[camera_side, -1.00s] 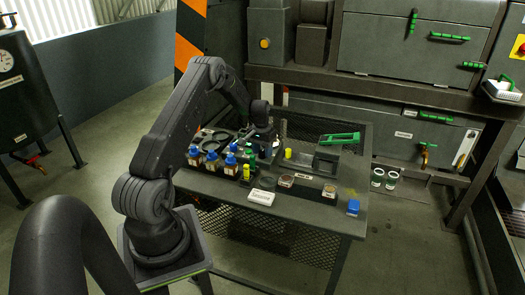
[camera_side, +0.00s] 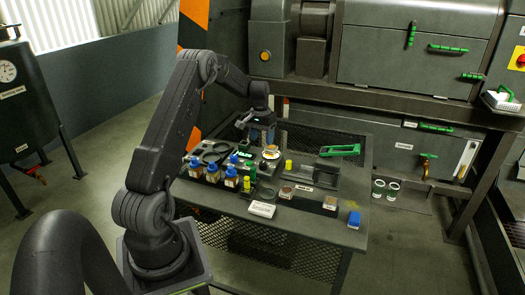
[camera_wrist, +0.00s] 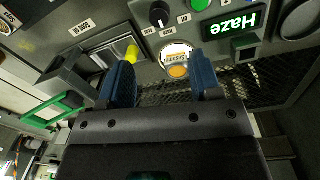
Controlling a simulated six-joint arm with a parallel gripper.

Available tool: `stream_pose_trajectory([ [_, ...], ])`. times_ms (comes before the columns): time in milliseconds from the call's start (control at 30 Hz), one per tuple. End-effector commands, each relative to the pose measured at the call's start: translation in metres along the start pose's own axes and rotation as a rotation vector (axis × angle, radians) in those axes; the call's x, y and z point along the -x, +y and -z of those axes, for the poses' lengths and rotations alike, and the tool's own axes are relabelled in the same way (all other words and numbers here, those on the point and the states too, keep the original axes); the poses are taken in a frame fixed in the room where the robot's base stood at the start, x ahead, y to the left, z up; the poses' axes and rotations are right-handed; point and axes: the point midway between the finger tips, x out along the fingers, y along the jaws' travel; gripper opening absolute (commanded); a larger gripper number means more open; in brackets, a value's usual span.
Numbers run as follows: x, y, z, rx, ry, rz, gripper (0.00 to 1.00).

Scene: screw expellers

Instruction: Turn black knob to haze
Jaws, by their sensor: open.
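The black knob (camera_wrist: 158,14) shows at the top of the wrist view on a grey instrument panel, with a white mark on it and small white labels around it. I cannot read which label it points to. Beside it a green display (camera_wrist: 232,25) reads "Haze", upside down in this view. My gripper (camera_wrist: 163,76) is open and empty, its two blue fingers apart, and the knob lies beyond the fingertips, not touched. In the side view my gripper (camera_side: 256,128) hangs above the instrument on the bench; the knob cannot be made out there.
A round labelled sample dish (camera_wrist: 177,60) with orange content sits just below the knob in the wrist view. Blue-capped bottles (camera_side: 212,170) stand at the left of the bench. A yellow cap (camera_side: 289,165) and a green-handled device (camera_side: 340,150) lie to the right.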

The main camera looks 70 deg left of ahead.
Motion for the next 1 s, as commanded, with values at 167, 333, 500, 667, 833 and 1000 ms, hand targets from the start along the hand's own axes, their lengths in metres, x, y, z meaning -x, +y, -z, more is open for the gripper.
stream_pose_trajectory([
  [167, 0.023, 0.0, 0.001, 0.0, 0.002, 0.001, 0.58],
  [333, 0.029, 0.0, 0.0, 0.0, -0.001, 0.0, 0.58],
  [500, 0.029, 0.0, 0.0, 0.0, -0.001, 0.0, 0.58],
  [667, 0.034, 0.006, -0.001, -0.007, 0.005, 0.002, 0.58],
  [833, 0.073, 0.051, -0.018, -0.065, 0.051, 0.014, 0.58],
  [1000, 0.128, 0.122, -0.066, -0.163, 0.124, 0.025, 0.58],
])
